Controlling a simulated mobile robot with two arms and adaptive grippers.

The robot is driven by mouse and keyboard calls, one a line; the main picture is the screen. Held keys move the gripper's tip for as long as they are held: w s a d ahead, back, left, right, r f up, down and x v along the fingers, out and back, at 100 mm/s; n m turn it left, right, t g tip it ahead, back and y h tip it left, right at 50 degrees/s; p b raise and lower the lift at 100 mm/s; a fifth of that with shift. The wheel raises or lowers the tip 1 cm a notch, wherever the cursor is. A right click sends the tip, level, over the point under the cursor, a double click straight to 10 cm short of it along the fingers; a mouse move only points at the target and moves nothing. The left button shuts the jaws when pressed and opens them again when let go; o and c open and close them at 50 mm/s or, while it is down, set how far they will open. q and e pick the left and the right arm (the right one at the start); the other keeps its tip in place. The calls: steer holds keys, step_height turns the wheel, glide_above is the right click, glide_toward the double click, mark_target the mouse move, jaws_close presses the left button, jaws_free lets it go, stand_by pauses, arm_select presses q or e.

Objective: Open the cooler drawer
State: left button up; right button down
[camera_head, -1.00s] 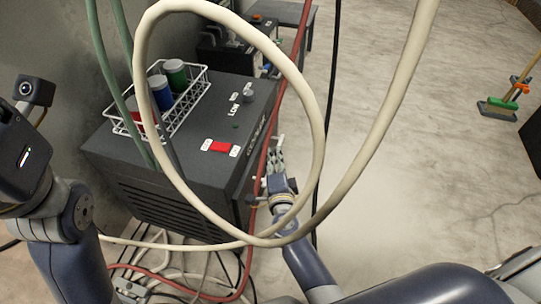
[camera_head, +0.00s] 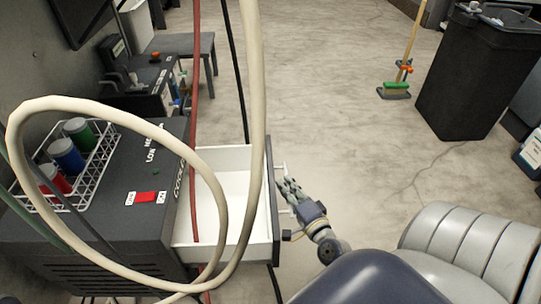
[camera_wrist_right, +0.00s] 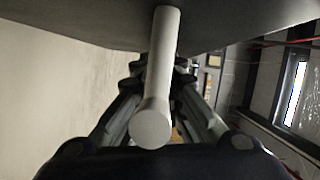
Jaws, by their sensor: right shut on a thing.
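The cooler (camera_head: 105,222) is a dark grey box at the left in the head view, with a red switch on top. Its drawer (camera_head: 232,158) stands pulled out to the right, showing an empty white interior and a dark front panel. My right gripper (camera_head: 288,188) is at the outer side of that front panel. In the right wrist view, a light bar handle (camera_wrist_right: 160,75) runs between its fingers (camera_wrist_right: 160,100), and they are shut on it. The hose partly hides the drawer and the cooler. My left gripper is out of view.
A cream hose (camera_head: 250,60) loops in front of the cooler, and a red hose (camera_head: 195,110) hangs across the drawer. A wire rack (camera_head: 93,178) with coloured canisters sits on the cooler. A dark bin (camera_head: 478,75) and a broom (camera_head: 396,90) stand farther back. The floor between is clear.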

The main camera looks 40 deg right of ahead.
steer(key=shift+s+d, duration=0.25)
steer(key=shift+d, duration=0.05)
steer(key=c, duration=2)
jaws_free()
steer(key=shift+o, duration=0.2)
steer(key=shift+s, duration=0.1)
steer(key=v, duration=1.1)
steer(key=shift+s, duration=0.45)
steer(key=shift+a, duration=0.1)
